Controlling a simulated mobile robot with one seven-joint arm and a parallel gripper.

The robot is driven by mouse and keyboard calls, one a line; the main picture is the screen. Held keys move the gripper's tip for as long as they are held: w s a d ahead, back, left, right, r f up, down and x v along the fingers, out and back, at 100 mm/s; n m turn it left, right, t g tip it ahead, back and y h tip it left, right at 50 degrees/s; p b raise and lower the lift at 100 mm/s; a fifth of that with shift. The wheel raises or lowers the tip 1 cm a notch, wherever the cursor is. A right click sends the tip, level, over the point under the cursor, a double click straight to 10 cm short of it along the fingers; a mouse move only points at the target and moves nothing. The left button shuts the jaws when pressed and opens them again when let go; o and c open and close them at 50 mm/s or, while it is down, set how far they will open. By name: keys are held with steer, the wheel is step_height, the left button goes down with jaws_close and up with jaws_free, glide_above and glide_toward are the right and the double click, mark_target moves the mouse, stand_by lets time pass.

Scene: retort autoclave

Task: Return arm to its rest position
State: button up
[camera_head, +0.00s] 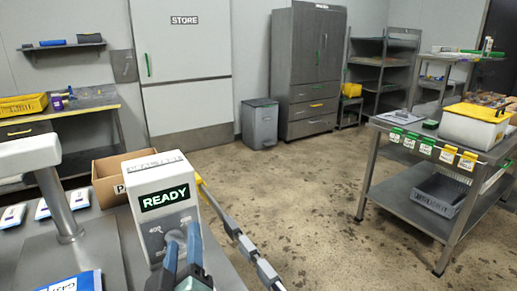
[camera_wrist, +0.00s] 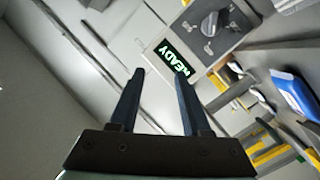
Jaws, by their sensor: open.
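My gripper (camera_head: 183,243) is at the bottom of the head view, with two dark blue-grey fingers. In the wrist view my gripper (camera_wrist: 159,75) has its fingers apart, with nothing between them. A pale control box (camera_head: 160,205) with a lit green READY display and a dial stands just beyond the fingers in the head view. The same control box (camera_wrist: 215,30) shows tilted past the fingertips in the wrist view. I cannot tell whether the fingers touch it. The rest of my arm is mostly out of view.
A cardboard box (camera_head: 108,183) stands behind the control box. White pouches (camera_head: 45,207) and a blue packet (camera_head: 75,283) lie at left. A steel cart (camera_head: 400,190) with a yellow-lidded tub (camera_head: 475,122) stands at right. The floor (camera_head: 280,180) between is clear.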

steer(key=s+d+r+m+t+h, duration=0.1)
steer(key=d+r+m+t, duration=0.25)
steer(key=r, duration=0.65)
steer(key=s+d+r+m+t+h, duration=0.1)
steer(key=d+r+m+t, duration=0.2)
steer(key=r, duration=0.7)
steer(key=s+d+r+m+t+h+p, duration=0.1)
steer(key=s+d+r+m+t, duration=0.1)
steer(key=s+d+r, duration=0.4)
steer(key=s+d+r+m+t+h, duration=0.1)
steer(key=s+r+m+t+h, duration=0.15)
steer(key=r, duration=0.65)
step_height(320, 180, up, 12)
steer(key=y+p, duration=0.1)
steer(key=p, duration=1.1)
steer(key=shift+w+a+f+p, duration=0.15)
steer(key=shift+f+p, duration=0.1)
steer(key=shift+p, duration=0.05)
